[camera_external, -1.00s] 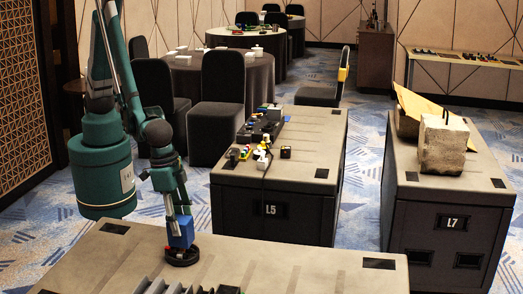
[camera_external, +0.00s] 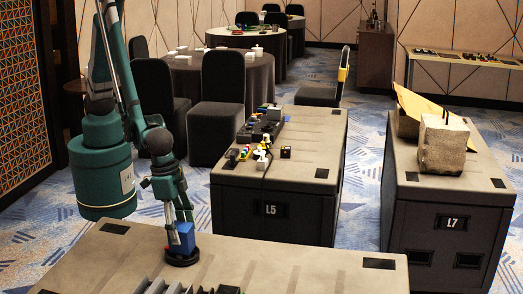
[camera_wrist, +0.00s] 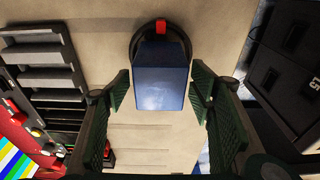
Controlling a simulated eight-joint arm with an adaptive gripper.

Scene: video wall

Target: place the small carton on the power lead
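The small carton (camera_external: 182,238) is a blue box resting on the black coiled power lead (camera_external: 181,257), on the near case top. In the wrist view the carton (camera_wrist: 162,78) covers much of the coil; the black ring and its red end (camera_wrist: 160,27) show beyond it. My gripper (camera_external: 176,222) is just above and around the carton. In the wrist view my gripper's fingers (camera_wrist: 159,92) stand apart on both sides, with a visible gap to the carton on each side.
The near case top (camera_external: 270,268) is bare to the right of the coil. A black slotted rack (camera_wrist: 45,65) and colourful items lie to the left in the wrist view. Case L5 (camera_external: 270,210), with small parts on top, stands beyond a carpet gap.

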